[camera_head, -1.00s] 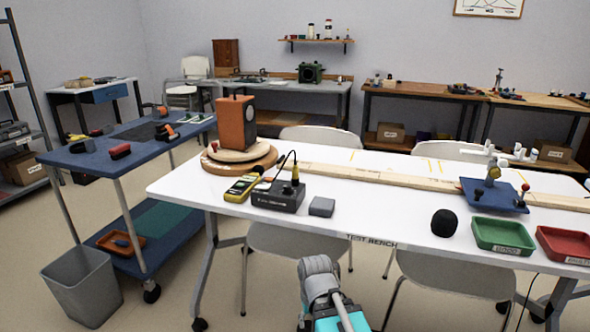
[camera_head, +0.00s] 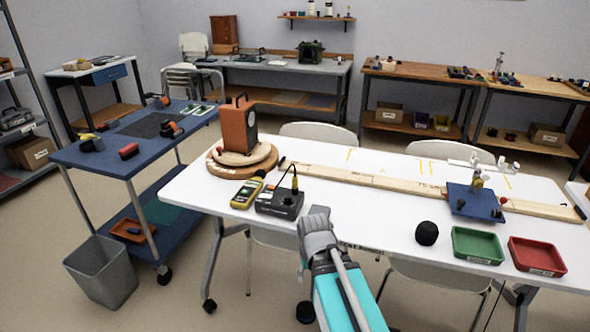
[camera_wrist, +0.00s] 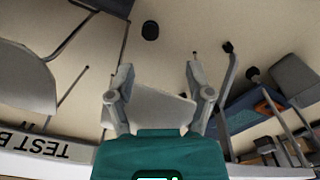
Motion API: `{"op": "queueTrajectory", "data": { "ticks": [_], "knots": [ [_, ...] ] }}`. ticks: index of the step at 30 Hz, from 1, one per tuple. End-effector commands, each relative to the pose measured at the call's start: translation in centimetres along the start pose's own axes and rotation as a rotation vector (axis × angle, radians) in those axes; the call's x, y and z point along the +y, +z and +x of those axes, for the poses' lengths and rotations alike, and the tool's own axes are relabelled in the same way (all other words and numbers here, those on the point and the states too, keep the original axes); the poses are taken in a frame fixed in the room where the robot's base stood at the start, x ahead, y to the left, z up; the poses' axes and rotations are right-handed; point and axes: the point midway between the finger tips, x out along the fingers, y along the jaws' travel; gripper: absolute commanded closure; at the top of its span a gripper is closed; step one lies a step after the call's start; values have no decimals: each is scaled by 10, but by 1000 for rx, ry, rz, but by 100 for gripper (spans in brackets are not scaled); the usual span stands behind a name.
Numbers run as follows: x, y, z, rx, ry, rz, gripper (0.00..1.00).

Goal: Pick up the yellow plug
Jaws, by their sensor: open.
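The yellow plug (camera_head: 295,184) stands upright on top of a black box (camera_head: 279,203) near the left part of the white test bench. A dark cable rises from it and arcs toward the yellow meter (camera_head: 246,193) beside the box. My gripper (camera_head: 317,226) is at the bench's front edge, to the right of and nearer than the black box, apart from the plug. The wrist view shows its two grey fingers (camera_wrist: 158,82) spread with nothing held between them. The plug does not show in the wrist view.
A black round object (camera_head: 427,232), a green tray (camera_head: 478,246) and a red tray (camera_head: 537,256) lie to the right. A long wooden plank (camera_head: 385,180) crosses the bench. White chairs stand around it.

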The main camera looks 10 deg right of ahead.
Motion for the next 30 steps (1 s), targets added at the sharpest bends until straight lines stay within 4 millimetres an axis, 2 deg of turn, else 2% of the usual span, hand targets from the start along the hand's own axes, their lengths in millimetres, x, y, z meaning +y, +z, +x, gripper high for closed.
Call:
{"op": "queueTrajectory", "data": {
  "ticks": [1, 20, 30],
  "knots": [
    [0, -1, -20, 2, 0, 0, 33],
    [0, -14, -133, 20, 0, -9, 33],
    [0, -28, -195, 27, 1, -42, 33]
  ]
}}
